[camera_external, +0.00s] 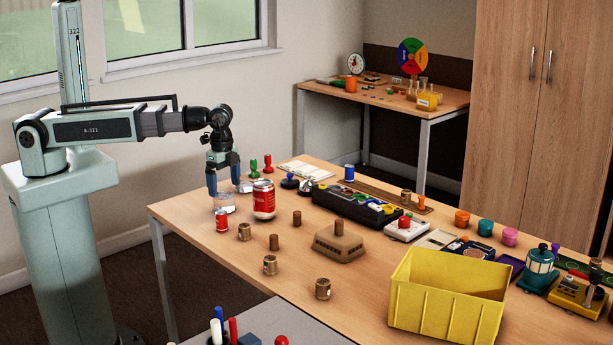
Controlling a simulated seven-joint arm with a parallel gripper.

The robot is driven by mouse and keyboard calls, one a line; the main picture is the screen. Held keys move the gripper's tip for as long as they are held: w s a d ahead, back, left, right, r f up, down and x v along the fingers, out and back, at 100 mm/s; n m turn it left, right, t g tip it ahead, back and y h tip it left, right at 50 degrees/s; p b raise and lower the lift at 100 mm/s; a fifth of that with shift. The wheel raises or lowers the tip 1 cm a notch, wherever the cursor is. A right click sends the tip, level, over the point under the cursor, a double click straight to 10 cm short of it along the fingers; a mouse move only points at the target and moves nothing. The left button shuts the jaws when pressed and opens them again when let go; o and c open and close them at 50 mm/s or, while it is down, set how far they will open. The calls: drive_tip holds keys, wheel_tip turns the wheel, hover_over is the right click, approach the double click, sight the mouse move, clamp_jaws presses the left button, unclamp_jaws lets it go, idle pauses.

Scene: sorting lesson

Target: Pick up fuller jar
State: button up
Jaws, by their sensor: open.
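A small pale object (245,187) sits just behind to the right, partly hidden, and may be a second jar. The fill levels are too small to compare.
Several brass-coloured weights, a brown block (338,243) and a yellow bin (447,297) stand further right. The table's left front corner is clear.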

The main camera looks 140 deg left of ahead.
sight(224, 195)
drive_tip(key=shift+s+d+f, duration=0.1)
drive_tip(key=shift+s+f, duration=0.05)
drive_tip(key=shift+f, duration=1.1)
drive_tip(key=shift+s+f, duration=0.1)
drive_tip(key=shift+f, duration=1.1)
drive_tip(key=c, duration=1.3)
drive_tip(key=shift+r, duration=0.2)
wheel_tip(224, 195, up, 9)
drive_tip(key=shift+r, duration=0.2)
